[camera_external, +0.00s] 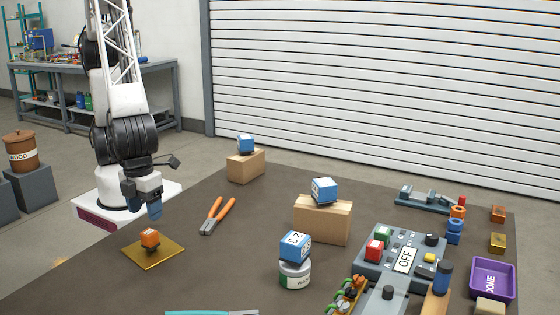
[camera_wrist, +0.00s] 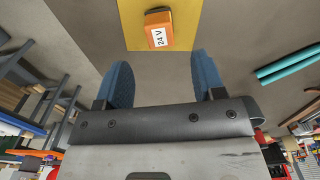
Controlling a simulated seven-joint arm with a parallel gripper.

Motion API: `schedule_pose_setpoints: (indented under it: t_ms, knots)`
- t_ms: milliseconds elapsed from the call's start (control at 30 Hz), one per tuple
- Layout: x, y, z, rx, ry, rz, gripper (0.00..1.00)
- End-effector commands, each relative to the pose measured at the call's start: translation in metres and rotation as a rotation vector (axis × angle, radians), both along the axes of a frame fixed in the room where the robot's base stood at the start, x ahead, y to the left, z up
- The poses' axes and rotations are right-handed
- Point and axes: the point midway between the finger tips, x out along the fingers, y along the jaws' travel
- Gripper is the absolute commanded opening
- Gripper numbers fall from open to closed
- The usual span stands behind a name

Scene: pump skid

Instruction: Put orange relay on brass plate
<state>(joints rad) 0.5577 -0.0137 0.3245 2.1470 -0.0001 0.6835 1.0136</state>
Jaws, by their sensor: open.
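The orange relay (camera_external: 150,238) sits on the brass plate (camera_external: 143,256) at the left front of the table. In the wrist view the relay (camera_wrist: 158,28) shows a white "24 V" label and lies on the yellow brass plate (camera_wrist: 130,12). My gripper (camera_external: 153,208) is above and behind the relay, apart from it. In the wrist view my gripper (camera_wrist: 163,75) shows two blue fingers spread open with nothing between them. The relay lies beyond the fingertips.
Orange-handled pliers (camera_external: 217,215) lie right of the plate. Blue cubes stand on cardboard boxes (camera_external: 322,220) and on a white can (camera_external: 295,273). A grey control panel (camera_external: 400,258) and a purple bin (camera_external: 493,279) are at the right. Teal handles (camera_external: 210,312) lie at the front edge.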

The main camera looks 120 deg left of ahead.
Motion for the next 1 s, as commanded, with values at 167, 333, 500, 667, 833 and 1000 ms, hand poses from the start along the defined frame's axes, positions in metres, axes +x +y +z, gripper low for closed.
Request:
schedule_pose_setpoints:
  t_ms: [167,333,500,667,833,1000]
  knots:
    - [0.000,0.000,0.025,-0.001,-0.002,0.000,0.63]
    - [0.000,0.000,0.037,0.000,-0.001,0.000,0.63]
    - [0.000,0.000,0.040,0.000,0.001,0.000,0.63]
    - [0.000,0.000,0.040,0.000,0.001,0.000,0.63]
    - [0.000,0.000,0.040,0.000,0.000,0.000,0.63]
    - [0.000,0.000,0.040,0.000,0.000,0.000,0.63]
